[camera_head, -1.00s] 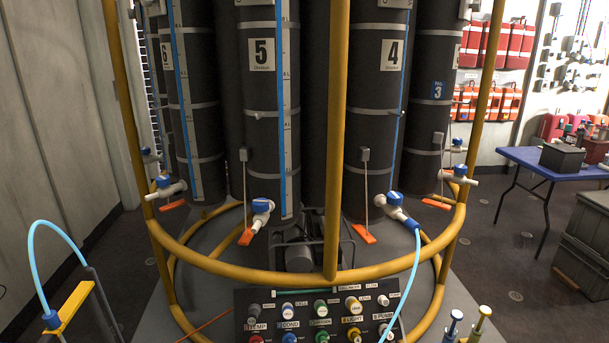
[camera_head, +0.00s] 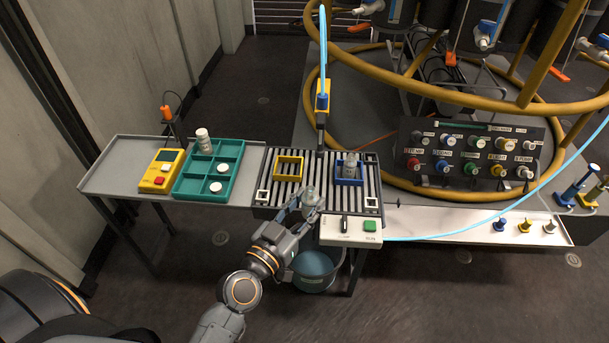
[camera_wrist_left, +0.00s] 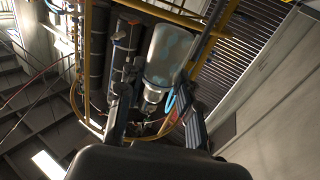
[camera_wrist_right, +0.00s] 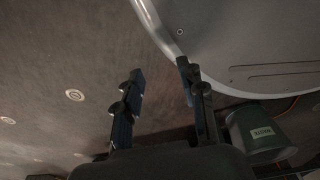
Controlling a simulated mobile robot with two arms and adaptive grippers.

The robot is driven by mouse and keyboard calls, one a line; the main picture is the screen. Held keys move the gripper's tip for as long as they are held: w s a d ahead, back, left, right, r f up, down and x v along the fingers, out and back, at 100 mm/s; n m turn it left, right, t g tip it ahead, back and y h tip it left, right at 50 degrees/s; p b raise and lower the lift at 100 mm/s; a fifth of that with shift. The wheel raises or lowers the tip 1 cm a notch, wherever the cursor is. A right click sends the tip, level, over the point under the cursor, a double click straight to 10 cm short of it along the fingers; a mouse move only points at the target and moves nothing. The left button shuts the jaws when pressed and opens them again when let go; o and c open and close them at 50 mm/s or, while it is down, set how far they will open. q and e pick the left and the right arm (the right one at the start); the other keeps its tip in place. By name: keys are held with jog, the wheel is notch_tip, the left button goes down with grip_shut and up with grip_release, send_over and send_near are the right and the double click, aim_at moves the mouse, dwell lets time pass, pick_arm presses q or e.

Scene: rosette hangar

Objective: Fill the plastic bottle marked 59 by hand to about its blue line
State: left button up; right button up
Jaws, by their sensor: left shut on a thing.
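My left gripper (camera_head: 306,204) is shut on a small clear plastic bottle (camera_head: 310,196) and holds it at the front edge of the slatted rack. In the left wrist view the bottle (camera_wrist_left: 168,55) shows large between the fingers, pale with bluish patches; I cannot read a number or make out a blue line on it. Another bottle (camera_head: 351,166) stands in the blue holder (camera_head: 349,181). The yellow holder (camera_head: 289,168) is empty. A light blue tube (camera_head: 322,50) runs to a yellow-and-blue nozzle post (camera_head: 322,100) behind the rack. My right gripper (camera_wrist_right: 158,95) is open and empty.
A white box with a green button (camera_head: 369,226) is at the rack's front right; a bucket (camera_head: 313,268) sits below. A knob panel (camera_head: 472,152) stands right.

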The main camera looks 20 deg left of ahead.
pick_arm(q)
jog(key=w+a+f+m+h+b, duration=0.1)
jog(key=w+a+f+b, duration=0.1)
jog(key=w, duration=0.8)
jog(key=w+a+f+h+b, duration=0.1)
jog(key=w+a+f+b, duration=0.2)
jog(key=w, duration=0.7)
jog(key=shift+w+f+m+g+b, duration=0.15)
jog(key=shift+f+m+g+b, duration=0.25)
jog(key=shift+f+b, duration=0.8)
pick_arm(e)
jog(key=w+a+r, duration=0.1)
jog(key=w+a, duration=0.1)
jog(key=w, duration=0.7)
jog(key=shift+t, duration=0.4)
jog(key=shift+w+a+r, duration=0.1)
jog(key=shift+w+r, duration=0.3)
jog(key=shift+s+f, duration=0.15)
jog(key=shift+s, duration=0.05)
grip_shut()
